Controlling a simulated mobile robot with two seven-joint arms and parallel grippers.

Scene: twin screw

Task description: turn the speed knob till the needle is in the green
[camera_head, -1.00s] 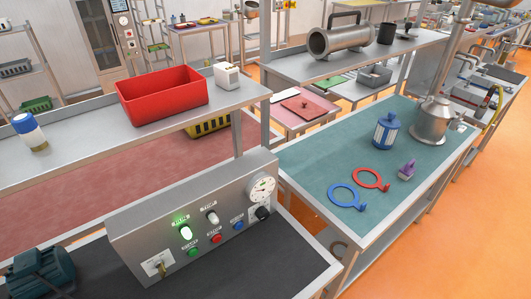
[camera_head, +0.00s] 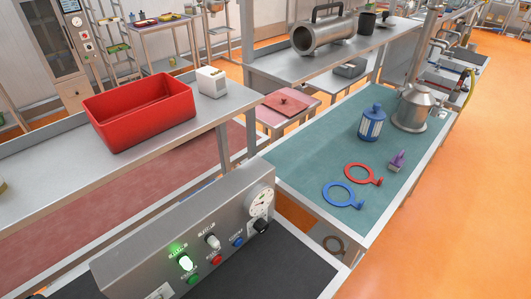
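The grey control panel (camera_head: 150,255) stands on a dark-topped bench at the lower middle. A round white dial gauge (camera_head: 261,202) sits at its upper right end. Its needle and any green band are too small to read. A black knob (camera_head: 262,226) is just below the gauge. A green lamp (camera_head: 186,262) glows on the panel, with an unlit pale lamp (camera_head: 212,242) to its right. Green, red and blue buttons line the lower part of the panel face. Neither of my grippers is in view.
A red bin (camera_head: 140,112) and a small white box (camera_head: 211,82) stand on the metal shelf behind the panel. A teal bench (camera_head: 310,165) to the right holds blue and red rings, a blue bottle (camera_head: 372,123) and a metal vessel. Orange floor is free at right.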

